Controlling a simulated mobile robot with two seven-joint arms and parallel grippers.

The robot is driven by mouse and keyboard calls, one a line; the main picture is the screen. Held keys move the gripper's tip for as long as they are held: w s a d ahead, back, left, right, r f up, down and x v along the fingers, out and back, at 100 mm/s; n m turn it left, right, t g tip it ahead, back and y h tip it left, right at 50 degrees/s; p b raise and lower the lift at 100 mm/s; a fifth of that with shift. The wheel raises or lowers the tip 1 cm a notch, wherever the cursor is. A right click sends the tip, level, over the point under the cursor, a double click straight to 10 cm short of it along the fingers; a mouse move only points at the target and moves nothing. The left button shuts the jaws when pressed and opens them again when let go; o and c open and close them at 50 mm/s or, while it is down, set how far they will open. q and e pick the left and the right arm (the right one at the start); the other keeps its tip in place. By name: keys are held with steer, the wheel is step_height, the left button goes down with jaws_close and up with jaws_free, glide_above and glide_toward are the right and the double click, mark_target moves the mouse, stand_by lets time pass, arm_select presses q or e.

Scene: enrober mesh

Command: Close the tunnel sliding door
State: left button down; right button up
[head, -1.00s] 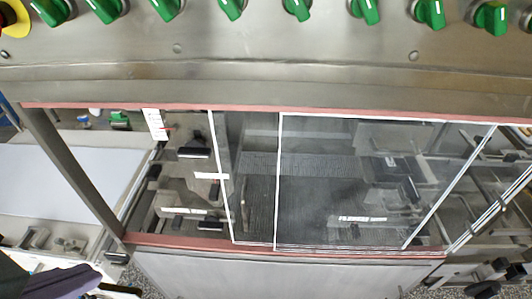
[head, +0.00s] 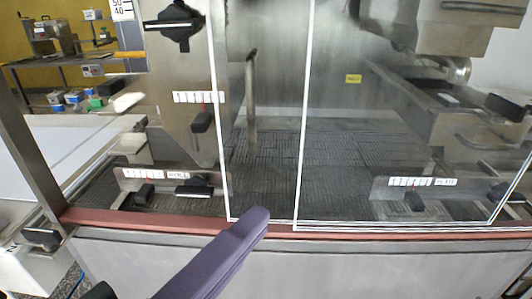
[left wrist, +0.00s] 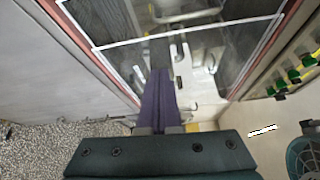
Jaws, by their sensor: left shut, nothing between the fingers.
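The tunnel sliding door is a clear pane with white edges (head: 303,130); another white-edged pane overlaps it, its left edge further left. To the left of the panes the tunnel front is open up to the grey post (head: 28,140). My left gripper (head: 258,216) has purple fingers, shut and empty, with the tips at the red lower rail close to the bottom corner of the left pane edge; contact cannot be told. In the left wrist view the shut fingers (left wrist: 160,78) point towards a white pane edge (left wrist: 185,33). My right gripper is not in view.
The red lower rail (head: 130,220) runs along the metal front panel (head: 350,265). Inside are a dark mesh belt (head: 270,160) and black knobs (head: 202,121). A white conveyor (head: 70,150) lies to the left. Green knobs (left wrist: 293,76) show in the left wrist view.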

arm_select(q)
steer(key=w+p, duration=0.2)
steer(key=w, duration=0.7)
steer(key=shift+d+r+p, duration=0.15)
steer(key=shift+d+p, duration=0.1)
steer(key=shift+p, duration=0.05)
steer(key=a+b, duration=0.4)
steer(key=a, duration=2.6)
steer(key=shift+a+b, duration=0.2)
steer(key=shift+b, duration=0.2)
